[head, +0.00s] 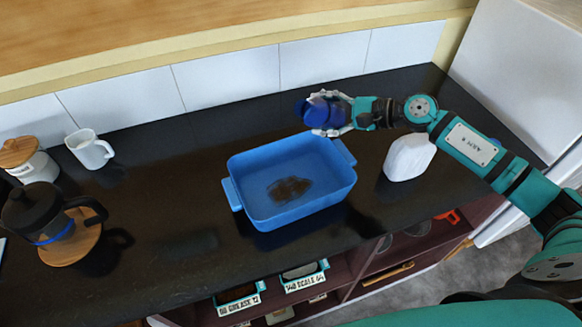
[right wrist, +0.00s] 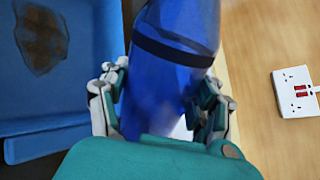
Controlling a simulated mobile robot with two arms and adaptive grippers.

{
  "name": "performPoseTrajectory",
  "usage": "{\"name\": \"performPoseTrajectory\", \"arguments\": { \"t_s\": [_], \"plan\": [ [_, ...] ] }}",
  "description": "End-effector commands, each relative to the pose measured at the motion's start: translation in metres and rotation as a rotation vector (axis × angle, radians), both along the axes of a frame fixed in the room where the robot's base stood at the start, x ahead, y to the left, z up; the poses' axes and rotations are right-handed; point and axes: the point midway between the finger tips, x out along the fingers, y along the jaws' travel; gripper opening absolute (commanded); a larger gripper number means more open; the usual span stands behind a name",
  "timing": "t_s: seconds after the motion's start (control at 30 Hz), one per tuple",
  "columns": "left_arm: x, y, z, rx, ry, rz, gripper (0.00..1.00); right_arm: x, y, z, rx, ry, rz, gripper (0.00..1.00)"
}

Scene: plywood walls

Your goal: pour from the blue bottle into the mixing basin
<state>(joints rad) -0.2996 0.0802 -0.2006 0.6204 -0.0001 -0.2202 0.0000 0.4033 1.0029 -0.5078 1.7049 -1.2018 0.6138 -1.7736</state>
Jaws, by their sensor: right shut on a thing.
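The blue bottle (head: 316,111) is held in my right gripper (head: 335,113) above the far right edge of the mixing basin. In the right wrist view the bottle (right wrist: 172,75) lies between the fingers of the right gripper (right wrist: 160,108), with a dark band around it. The bottle looks tilted; its mouth is not clear. The mixing basin (head: 250,208) is a blue rectangular tub with side handles on the dark counter. A brown patch (head: 289,190) shows on its floor. The basin also shows in the right wrist view (right wrist: 85,70). My left gripper is not in view.
A white rounded object (head: 409,157) stands right of the basin, under my right arm. A black press with a wooden base (head: 70,247), a white mug (head: 90,150) and a wooden-lidded canister (head: 30,160) stand at left. Labelled bins (head: 304,277) sit on a shelf below.

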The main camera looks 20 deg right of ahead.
Motion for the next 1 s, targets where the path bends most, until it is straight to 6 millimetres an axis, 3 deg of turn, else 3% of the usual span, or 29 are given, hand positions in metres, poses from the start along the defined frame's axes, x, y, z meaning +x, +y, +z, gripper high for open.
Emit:
{"name": "performPoseTrajectory", "arguments": {
  "t_s": [1.0],
  "plan": [
    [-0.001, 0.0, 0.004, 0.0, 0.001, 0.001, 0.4, 0.003, -0.003, -0.01, -0.069, -0.048, -0.001, 0.15]
  ]
}}
